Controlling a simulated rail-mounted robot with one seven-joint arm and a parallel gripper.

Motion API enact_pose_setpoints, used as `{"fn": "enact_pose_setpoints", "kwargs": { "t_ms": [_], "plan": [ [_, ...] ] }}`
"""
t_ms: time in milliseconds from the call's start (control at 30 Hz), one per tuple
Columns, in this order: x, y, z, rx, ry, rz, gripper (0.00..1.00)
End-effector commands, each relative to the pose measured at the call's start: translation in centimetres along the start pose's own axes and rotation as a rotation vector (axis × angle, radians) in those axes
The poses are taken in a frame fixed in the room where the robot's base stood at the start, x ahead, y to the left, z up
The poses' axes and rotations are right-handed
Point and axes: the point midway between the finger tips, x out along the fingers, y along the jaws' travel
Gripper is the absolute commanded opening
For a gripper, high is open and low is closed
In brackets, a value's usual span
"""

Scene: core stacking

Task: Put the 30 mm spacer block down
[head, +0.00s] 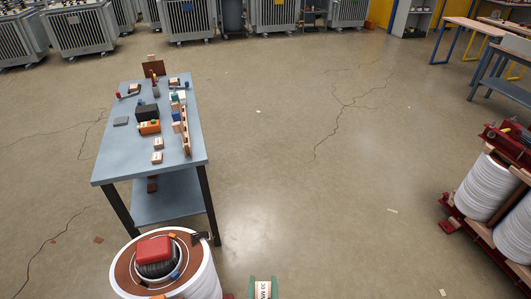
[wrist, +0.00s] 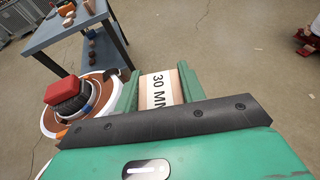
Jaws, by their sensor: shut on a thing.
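The 30 mm spacer block (wrist: 162,90) is a pale wooden block with a white label reading "30 M…" in the wrist view. My green gripper (wrist: 158,88) is shut on it, with a jaw on each side. In the head view the block (head: 263,290) and my gripper (head: 263,287) show at the bottom edge, partly cut off. The block is held in the air, to the right of the round white coil (head: 205,282). What lies directly under the block is hidden.
The coil top carries a red-capped dark object (head: 155,250). A blue-grey table (head: 110,165) behind it holds blocks, an orange box (head: 149,127) and small tools. Open floor (head: 320,190) lies to the right. A red-framed unit with white coils (head: 483,188) stands far right.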

Motion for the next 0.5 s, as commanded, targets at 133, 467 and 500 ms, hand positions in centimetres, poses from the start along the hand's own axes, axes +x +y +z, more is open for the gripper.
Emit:
{"fn": "enact_pose_setpoints", "kwargs": {
  "t_ms": [133, 467, 500],
  "plan": [
    [-1.1, -1.0, 2.3, 0.001, -0.002, -0.006, 0.14],
    [-4.1, -0.9, 9.8, 0.0, -0.004, -0.006, 0.14],
    [-4.6, -0.9, 11.1, 0.0, -0.004, -0.006, 0.14]
  ]
}}
